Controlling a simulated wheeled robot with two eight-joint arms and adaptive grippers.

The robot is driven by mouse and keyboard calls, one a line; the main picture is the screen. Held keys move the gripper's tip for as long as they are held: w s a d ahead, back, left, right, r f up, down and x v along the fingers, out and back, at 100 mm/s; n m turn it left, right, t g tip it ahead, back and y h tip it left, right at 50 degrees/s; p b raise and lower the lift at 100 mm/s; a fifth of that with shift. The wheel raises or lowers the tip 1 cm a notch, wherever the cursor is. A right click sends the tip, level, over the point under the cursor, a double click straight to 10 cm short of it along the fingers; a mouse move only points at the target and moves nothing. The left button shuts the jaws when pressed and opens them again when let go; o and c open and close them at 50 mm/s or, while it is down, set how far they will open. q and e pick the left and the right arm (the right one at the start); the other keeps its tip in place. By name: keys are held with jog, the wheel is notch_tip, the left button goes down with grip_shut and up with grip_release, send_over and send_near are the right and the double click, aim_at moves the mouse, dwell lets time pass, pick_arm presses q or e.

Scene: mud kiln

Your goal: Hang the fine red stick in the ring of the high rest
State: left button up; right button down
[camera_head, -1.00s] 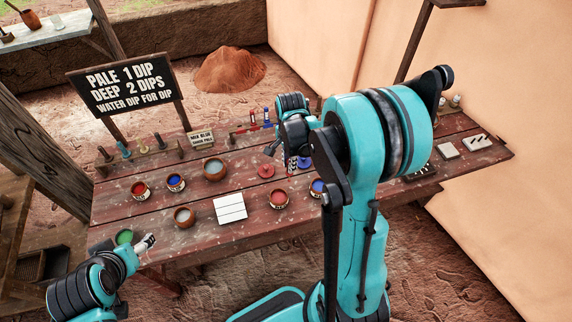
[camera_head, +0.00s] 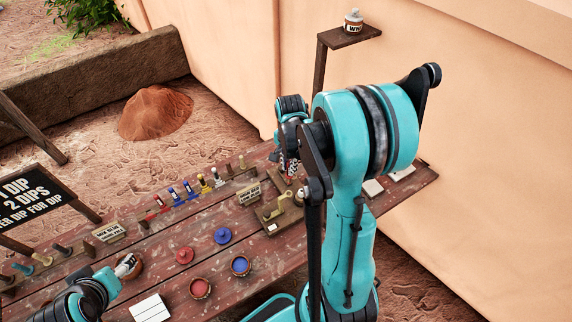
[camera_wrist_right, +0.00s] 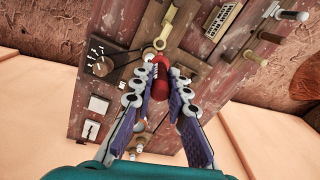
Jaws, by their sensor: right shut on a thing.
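My right gripper (camera_wrist_right: 162,82) is shut on a slim thing with a rounded red end (camera_wrist_right: 161,68), seen nearly end-on, probably the fine red stick. In the head view the right gripper (camera_head: 288,168) is above the right part of the table, partly behind my own arm. A tan, brass-like stand (camera_head: 272,207) on a wooden board is just below and left of it. The stand also shows in the wrist view (camera_wrist_right: 168,22), beyond the red end. I cannot make out which part is the high rest's ring. My left gripper (camera_head: 128,266) is at lower left, its fingers unclear.
A rack (camera_head: 190,192) with several coloured sticks runs along the table's back edge. A red lid (camera_head: 184,255), a blue lid (camera_head: 222,235), a red paint pot (camera_head: 200,288) and a blue paint pot (camera_head: 240,265) lie left of the stand. A wall shelf (camera_head: 348,36) holds a pot.

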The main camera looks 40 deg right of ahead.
aim_at(289, 178)
jog(key=shift+s+a+f+b, duration=0.1)
jog(key=shift+f+b, duration=0.55)
jog(key=shift+f, duration=0.1)
jog(key=shift+f+b, duration=1.45)
jog(key=shift+f, duration=0.7)
jog(key=shift+b, duration=0.45)
jog(key=shift+f+b, duration=0.55)
jog(key=shift+b, duration=0.1)
jog(key=shift+f, duration=0.1)
jog(key=shift+f+b, duration=0.7)
jog(key=shift+b, duration=0.05)
jog(key=shift+f, duration=0.1)
